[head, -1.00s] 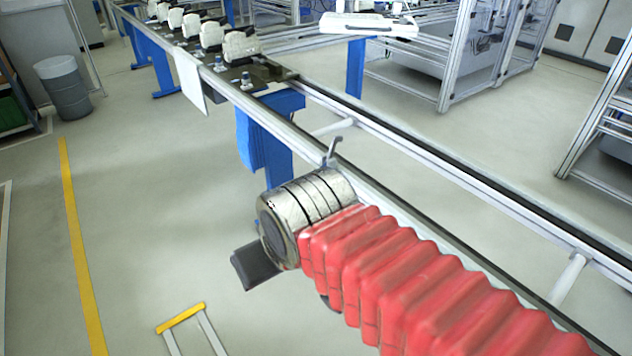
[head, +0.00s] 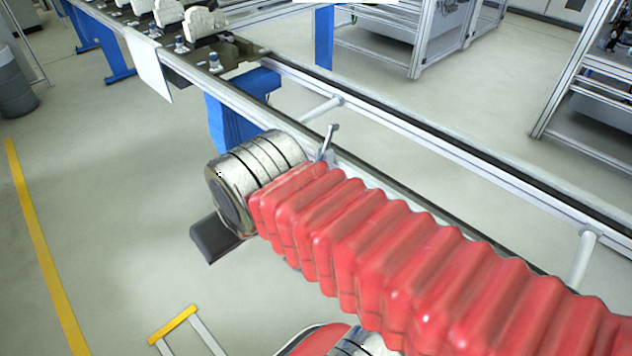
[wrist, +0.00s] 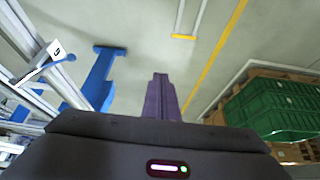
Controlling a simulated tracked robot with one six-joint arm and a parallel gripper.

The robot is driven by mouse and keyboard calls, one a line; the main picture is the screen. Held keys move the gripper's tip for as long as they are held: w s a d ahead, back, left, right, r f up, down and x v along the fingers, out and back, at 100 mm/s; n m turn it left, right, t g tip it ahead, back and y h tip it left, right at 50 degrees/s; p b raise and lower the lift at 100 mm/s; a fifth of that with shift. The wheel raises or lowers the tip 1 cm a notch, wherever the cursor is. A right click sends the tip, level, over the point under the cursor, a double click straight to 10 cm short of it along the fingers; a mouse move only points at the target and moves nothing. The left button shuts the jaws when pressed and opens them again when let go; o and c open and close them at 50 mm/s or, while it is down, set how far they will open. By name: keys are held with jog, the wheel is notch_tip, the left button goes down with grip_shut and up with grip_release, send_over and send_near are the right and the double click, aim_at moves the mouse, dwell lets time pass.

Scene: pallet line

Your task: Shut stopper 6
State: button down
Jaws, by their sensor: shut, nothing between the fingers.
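A small white plate with a dark numeral (wrist: 57,50), which looks like a 6 or an upside-down 9, is at the left in the wrist view. A blue-tipped part (wrist: 70,58) is beside it. In the head view a small grey lever (head: 330,138) stands up from the near rail, just behind my arm; I cannot tell whether it is the numbered stopper. My gripper (wrist: 160,77) shows in the wrist view with its fingers together and empty, apart from the plate.
The conveyor rail (head: 420,150) runs diagonally, with a blue leg (head: 235,115) below it. Several white pieces (head: 205,23) stand on it at the upper left. A green crate (wrist: 275,105) sits at right in the wrist view.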

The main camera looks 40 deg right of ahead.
jog(key=shift+f, duration=0.1)
dwell(0.3)
notch_tip(320, 180, down, 10)
jog(key=w+d+m+g+y, duration=0.1)
jog(key=d+m+g+y, duration=0.1)
jog(key=m+g+y, duration=0.4)
jog(key=w+d+f+m+t+y, duration=0.2)
jog(key=w+d+m+t+y, duration=0.1)
jog(key=w+d+t+y, duration=0.25)
jog(key=s+d+f+m+t+h, duration=0.1)
jog(key=d+f+m+t+h, duration=0.1)
jog(key=d, duration=0.6)
jog(key=s+d+f+m+t+h, duration=0.1)
jog(key=d+f+m+t+h, duration=0.2)
jog(key=d, duration=0.6)
jog(key=s+d+f+m+t+h, duration=0.2)
jog(key=d+f+m+t+h, duration=0.1)
jog(key=d+m+t+h, duration=0.2)
jog(key=d+m+t, duration=0.2)
jog(key=d+t, duration=0.1)
jog(key=shift+d+f+m, duration=0.2)
jog(key=shift+m, duration=0.1)
